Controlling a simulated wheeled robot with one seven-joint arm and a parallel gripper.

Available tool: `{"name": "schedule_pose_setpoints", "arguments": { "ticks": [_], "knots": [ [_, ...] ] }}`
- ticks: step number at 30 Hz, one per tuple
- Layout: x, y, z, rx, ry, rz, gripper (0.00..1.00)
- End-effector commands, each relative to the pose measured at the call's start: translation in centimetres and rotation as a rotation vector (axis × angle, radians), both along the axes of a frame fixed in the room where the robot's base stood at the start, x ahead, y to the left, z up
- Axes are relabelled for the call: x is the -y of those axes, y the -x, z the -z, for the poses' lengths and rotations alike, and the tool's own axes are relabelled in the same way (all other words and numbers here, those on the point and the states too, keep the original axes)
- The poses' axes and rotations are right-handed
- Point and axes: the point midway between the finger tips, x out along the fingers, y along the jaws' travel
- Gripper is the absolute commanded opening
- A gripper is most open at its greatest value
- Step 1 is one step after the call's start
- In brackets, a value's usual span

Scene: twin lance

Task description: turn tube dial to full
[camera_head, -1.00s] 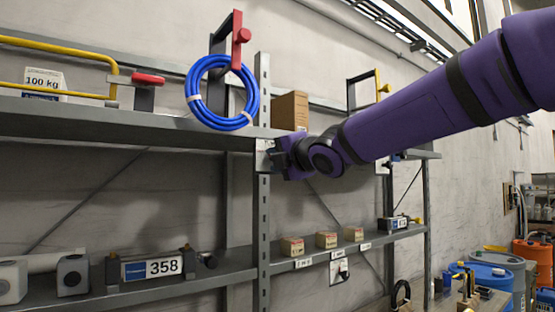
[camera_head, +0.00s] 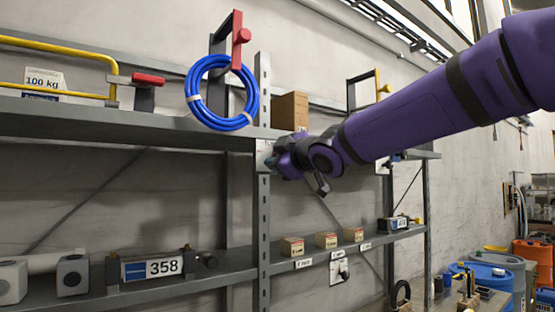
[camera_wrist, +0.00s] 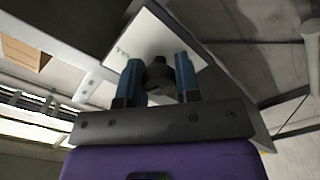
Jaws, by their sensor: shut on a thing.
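The tube dial (camera_wrist: 157,76) is a dark knob on a white plate (camera_wrist: 150,38) in the wrist view. Green lettering shows on the plate, left of the dial. My gripper (camera_wrist: 158,63) has its two blue fingers on either side of the dial and is shut on it. The finger pads hide the dial's sides, and I cannot read its setting. In the head view the white plate (camera_head: 263,155) is on the shelf upright, and my gripper (camera_head: 276,162) is against it. My wrist hides the dial there.
A blue hose coil (camera_head: 193,92) hangs just above left of my gripper. A cardboard box (camera_head: 290,111) stands on the upper shelf. Several small boxes (camera_head: 326,240) and a block marked 358 (camera_head: 152,268) are on the lower shelf. Drums (camera_head: 533,252) stand far right.

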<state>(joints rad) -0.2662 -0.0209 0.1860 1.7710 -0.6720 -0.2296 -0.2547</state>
Motion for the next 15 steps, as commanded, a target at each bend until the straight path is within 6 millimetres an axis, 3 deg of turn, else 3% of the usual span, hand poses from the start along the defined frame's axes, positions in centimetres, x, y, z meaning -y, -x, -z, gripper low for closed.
{"name": "schedule_pose_setpoints", "arguments": {
  "ticks": [15],
  "knots": [
    [0.04,-0.05,0.17,-0.274,-0.4,0.002,0.07]
  ]
}}
